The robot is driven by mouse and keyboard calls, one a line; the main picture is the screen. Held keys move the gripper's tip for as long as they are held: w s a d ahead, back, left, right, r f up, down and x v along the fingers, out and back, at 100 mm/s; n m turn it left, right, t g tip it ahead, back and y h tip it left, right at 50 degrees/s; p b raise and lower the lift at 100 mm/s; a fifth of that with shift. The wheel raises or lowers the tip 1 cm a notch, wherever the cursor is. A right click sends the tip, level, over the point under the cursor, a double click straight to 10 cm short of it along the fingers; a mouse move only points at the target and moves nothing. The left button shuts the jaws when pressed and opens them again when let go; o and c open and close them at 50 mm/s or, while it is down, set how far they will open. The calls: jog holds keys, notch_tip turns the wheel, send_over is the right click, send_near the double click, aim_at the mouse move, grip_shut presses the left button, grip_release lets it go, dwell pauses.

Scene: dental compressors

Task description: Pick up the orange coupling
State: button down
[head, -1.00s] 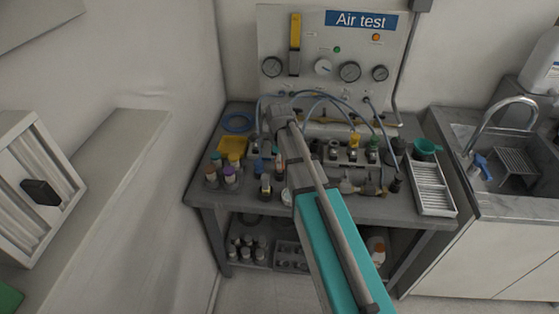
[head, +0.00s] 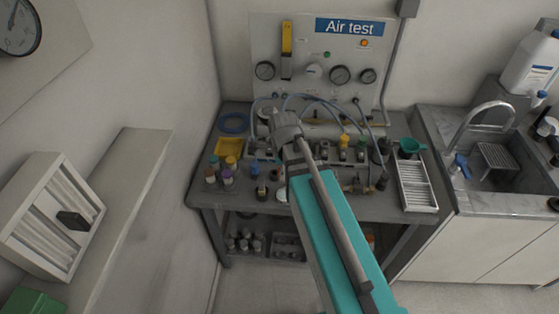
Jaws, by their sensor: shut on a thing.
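The end of my arm with my gripper (head: 287,128) is over the back middle of the grey workbench (head: 300,204). The wrist and teal forearm cover the fingertips. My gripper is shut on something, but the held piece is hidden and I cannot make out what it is. I cannot pick out an orange coupling clearly anywhere on the bench.
Small capped fittings (head: 228,177) stand at the bench's left, near a yellow tray (head: 227,149) and a blue hose coil (head: 233,122). Blue hoses loop before the Air test panel (head: 318,75). A white slotted tray (head: 417,187) and green funnel (head: 410,147) are at right.

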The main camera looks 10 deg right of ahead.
jog(key=shift+s+r, duration=0.3)
jog(key=shift+s, duration=0.4)
notch_tip(320, 180, up, 9)
jog(key=p, duration=0.9)
jog(key=shift+d, duration=0.15)
dwell(0.3)
